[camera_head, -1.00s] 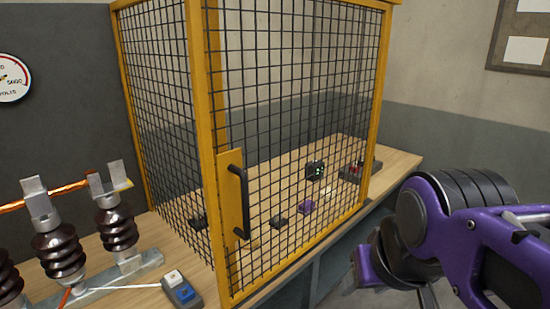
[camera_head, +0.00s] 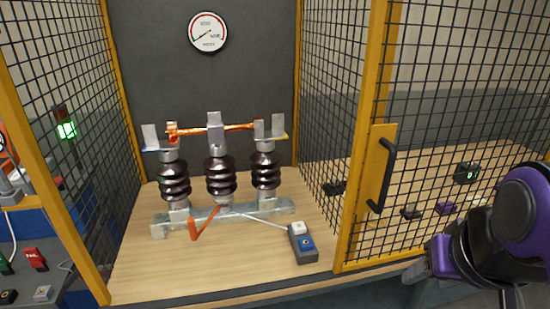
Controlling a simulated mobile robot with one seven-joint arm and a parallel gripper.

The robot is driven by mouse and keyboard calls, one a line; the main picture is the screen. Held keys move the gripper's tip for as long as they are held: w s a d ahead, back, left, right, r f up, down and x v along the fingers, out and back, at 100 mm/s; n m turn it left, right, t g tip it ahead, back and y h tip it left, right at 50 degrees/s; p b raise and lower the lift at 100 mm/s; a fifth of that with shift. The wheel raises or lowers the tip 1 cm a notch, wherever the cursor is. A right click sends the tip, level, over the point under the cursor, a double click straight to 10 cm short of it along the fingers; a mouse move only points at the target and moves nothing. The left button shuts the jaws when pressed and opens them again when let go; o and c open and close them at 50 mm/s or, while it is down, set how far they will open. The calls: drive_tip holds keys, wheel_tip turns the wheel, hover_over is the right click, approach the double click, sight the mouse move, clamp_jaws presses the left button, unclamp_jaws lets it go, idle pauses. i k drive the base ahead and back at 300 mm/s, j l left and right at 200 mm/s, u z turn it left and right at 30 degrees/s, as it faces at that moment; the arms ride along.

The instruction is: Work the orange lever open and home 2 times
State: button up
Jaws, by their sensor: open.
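The isolator stands on a wooden bench inside an open-fronted cage, with three dark brown ribbed insulators (camera_head: 220,180) on a grey metal rail. An orange lever (camera_head: 194,229) sticks out at the front of the rail, low and left of the middle insulator. My gripper (camera_head: 428,266) is at the lower right, outside the cage, open and well apart from the lever. Its fingers are small and partly hidden by my purple arm.
A control box (camera_head: 302,243) with white and blue buttons sits on the bench front. A yellow-framed mesh panel with a black handle (camera_head: 383,175) stands between my arm and the isolator. A round gauge (camera_head: 208,33) hangs behind. A green lamp (camera_head: 67,130) glows at left.

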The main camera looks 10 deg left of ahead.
sight(220, 171)
drive_tip(key=u, duration=1.45)
drive_tip(key=z, duration=1.05)
drive_tip(key=l+z, duration=0.1)
drive_tip(key=z, duration=0.6)
drive_tip(key=l+z, duration=0.15)
drive_tip(key=z, duration=0.2)
drive_tip(key=i+l, duration=0.15)
drive_tip(key=l, duration=0.15)
drive_tip(key=j+u, duration=0.3)
drive_tip(key=i+j+u, duration=0.15)
drive_tip(key=j+u, duration=0.15)
drive_tip(key=j, duration=0.15)
drive_tip(key=i+j+u, duration=0.1)
drive_tip(key=j+u, duration=0.25)
